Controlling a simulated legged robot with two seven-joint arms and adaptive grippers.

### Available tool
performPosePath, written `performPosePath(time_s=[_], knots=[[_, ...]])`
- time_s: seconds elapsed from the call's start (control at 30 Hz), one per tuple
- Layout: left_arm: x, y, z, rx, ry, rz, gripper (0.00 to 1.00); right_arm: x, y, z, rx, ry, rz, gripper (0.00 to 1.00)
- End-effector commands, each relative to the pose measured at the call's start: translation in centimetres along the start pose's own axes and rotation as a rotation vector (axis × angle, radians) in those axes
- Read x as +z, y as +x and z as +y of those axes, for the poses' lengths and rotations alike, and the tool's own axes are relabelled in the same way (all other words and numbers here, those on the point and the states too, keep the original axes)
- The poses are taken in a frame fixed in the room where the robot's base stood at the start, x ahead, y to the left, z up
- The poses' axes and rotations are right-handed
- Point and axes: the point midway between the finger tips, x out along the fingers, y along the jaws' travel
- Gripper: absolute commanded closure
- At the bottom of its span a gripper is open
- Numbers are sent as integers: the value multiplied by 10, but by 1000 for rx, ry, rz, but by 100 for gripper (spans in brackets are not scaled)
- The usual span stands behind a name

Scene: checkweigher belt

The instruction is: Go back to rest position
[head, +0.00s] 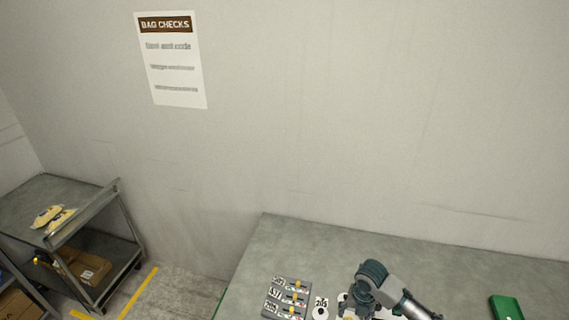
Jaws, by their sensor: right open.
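My right gripper (350,310) is at the bottom edge of the head view, over the grey table. Its arm comes in from the lower right. It is open, and I see nothing held in it, though its fingers are small and partly cut off by the picture's edge. It is close to some small white round parts beside a grey panel; I cannot tell whether it touches them. My left gripper and arm are not in view.
The grey table (300,245) stands against the wall, clear at the back. A grey panel (275,312) with yellow knobs and a green box (506,307) are on it. A metal cart (85,190) with yellow bags (48,216) and a cardboard box (92,268) stands left. A sign (172,75) hangs above.

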Motion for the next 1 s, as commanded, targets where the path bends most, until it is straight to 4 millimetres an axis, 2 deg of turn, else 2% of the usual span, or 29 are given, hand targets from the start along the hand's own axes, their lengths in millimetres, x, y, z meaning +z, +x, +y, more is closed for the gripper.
performPosePath(time_s=[0.2,0.37,0.47,0.57,0.7,0.8,1.0], knots=[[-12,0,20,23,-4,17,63,-31,27,32,59,186,-10,29],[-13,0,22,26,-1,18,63,-64,48,58,129,415,-12,29],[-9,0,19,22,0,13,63,-88,62,72,192,631,1,29],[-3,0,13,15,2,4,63,-118,75,80,269,953,31,29],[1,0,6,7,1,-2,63,-154,87,65,356,1494,77,29],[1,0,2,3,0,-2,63,-172,92,46,382,1802,90,29],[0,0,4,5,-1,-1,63,-203,97,4,395,2268,77,29]])
